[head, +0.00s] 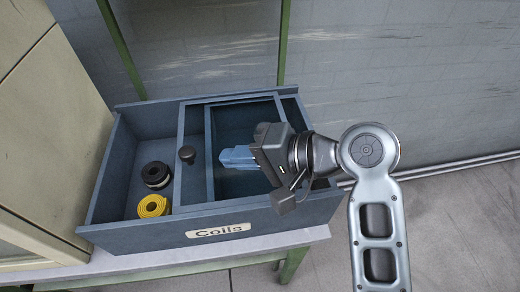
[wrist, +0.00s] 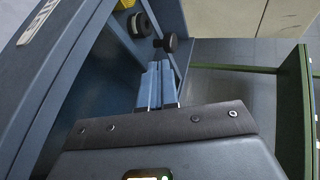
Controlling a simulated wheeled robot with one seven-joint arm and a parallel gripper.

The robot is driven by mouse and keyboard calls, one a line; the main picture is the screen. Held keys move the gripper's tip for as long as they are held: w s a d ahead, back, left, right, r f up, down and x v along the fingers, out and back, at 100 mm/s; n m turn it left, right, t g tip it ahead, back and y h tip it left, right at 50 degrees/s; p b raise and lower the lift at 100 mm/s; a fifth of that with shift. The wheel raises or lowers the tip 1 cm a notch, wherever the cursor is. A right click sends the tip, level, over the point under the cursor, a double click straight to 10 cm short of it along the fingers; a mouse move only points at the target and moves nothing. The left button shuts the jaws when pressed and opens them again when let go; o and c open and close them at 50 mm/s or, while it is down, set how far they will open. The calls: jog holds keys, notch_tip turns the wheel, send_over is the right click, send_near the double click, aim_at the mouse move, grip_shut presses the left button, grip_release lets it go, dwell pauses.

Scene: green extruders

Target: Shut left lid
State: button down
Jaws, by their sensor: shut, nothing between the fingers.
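The blue box labelled "Coils" (head: 170,236) stands with its left compartment uncovered. A blue sliding lid (head: 192,185) with a dark round knob (head: 186,155) sits at the middle of the box, right of that compartment. The knob also shows in the wrist view (wrist: 170,42), just beyond my fingertips. My gripper (head: 226,158) is shut and empty, with its pale blue fingers together. It is over the opening right of the knob, pointing left, with a small gap to the knob. My gripper and arm hide part of the box's right side.
A black coil (head: 156,175) and a yellow coil (head: 153,206) lie in the left compartment. A beige cabinet (head: 50,120) stands close on the left. Green posts (head: 283,45) rise behind the box. The floor at the right is clear.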

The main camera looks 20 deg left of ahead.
aim_at(194, 155)
jog(key=shift+a+r+p+x, duration=0.1)
jog(key=shift+r+p+x, duration=0.15)
jog(key=shift+x, duration=1.1)
jog(key=shift+a+r+p+x, duration=0.15)
jog(key=shift+r+x, duration=0.1)
jog(key=shift+x, duration=1.1)
jog(key=shift+a, duration=0.1)
